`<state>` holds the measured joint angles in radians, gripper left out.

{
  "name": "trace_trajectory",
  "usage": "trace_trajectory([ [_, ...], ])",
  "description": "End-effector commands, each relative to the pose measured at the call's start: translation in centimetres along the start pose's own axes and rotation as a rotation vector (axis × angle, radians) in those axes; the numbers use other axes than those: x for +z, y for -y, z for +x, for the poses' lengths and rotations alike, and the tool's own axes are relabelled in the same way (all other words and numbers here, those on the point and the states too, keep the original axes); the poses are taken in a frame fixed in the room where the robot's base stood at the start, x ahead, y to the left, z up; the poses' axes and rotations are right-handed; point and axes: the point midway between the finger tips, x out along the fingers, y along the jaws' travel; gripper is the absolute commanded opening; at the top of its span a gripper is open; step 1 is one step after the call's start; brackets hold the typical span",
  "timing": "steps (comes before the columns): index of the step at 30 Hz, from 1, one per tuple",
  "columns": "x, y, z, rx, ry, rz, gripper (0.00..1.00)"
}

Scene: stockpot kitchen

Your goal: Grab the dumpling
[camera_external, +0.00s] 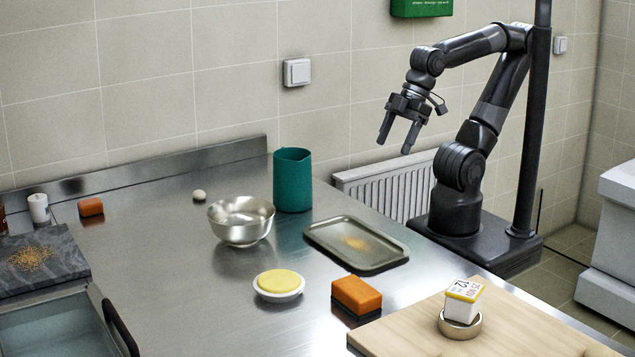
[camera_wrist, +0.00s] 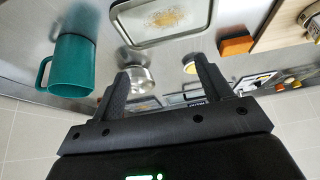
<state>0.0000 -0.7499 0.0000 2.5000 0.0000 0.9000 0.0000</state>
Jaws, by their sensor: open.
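A small whitish round lump (camera_external: 199,195), which looks like the dumpling, lies on the steel counter at the back in the external view, left of the metal bowl. I cannot make it out in the wrist view. My gripper (camera_external: 397,145) is open and empty, high in the air beyond the right side of the counter, above the radiator and far to the right of the lump. Its two spread fingers also show in the wrist view (camera_wrist: 161,67), with nothing between them up close.
A metal bowl (camera_external: 241,220), a tall teal pitcher (camera_external: 292,180) and a shallow tray (camera_external: 335,246) stand between my gripper and the lump. A yellow-topped dish (camera_external: 279,284), orange sponge (camera_external: 356,295) and wooden board (camera_external: 420,335) are nearer the front. Counter around the lump is clear.

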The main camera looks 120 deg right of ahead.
Motion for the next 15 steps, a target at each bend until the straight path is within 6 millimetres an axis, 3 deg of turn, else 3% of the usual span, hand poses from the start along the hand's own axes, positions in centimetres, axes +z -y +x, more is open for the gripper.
trace_trajectory([
  [9,-0.4,-0.2,0.0,0.004,0.002,0.002,0.69],
  [15,-4.3,-1.9,0.7,0.039,0.022,0.014,0.69],
])
